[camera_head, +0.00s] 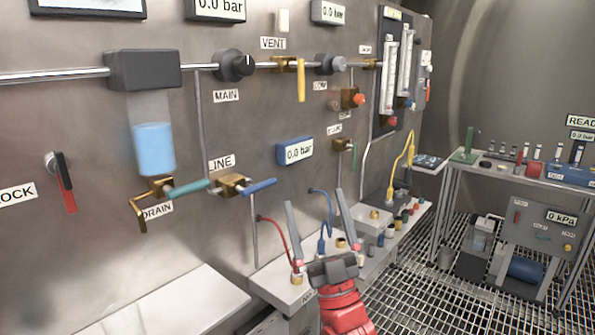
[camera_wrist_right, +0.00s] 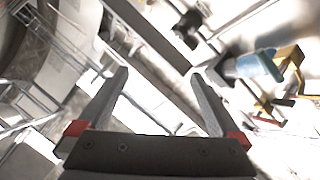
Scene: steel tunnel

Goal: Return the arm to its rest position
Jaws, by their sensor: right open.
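My right gripper (camera_head: 317,222) is at the bottom middle of the head view, its two long grey fingers spread apart and pointing up. Its wrist is red and black. Nothing is between the fingers. The right wrist view also shows the gripper (camera_wrist_right: 160,90) open and empty, over a bright, tilted background. In the head view the fingers stand in front of the low bench with hoses, below the blue-handled valve (camera_head: 235,186). I cannot tell how far they are from the bench or wall. My left gripper is not in view.
A steel wall carries valves, gauges and a clear cylinder with blue liquid (camera_head: 153,148). A white bench (camera_head: 284,291) with red and blue hoses lies below it. A side table (camera_head: 500,172) with small items stands at right. The grating floor (camera_head: 410,300) between them looks clear.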

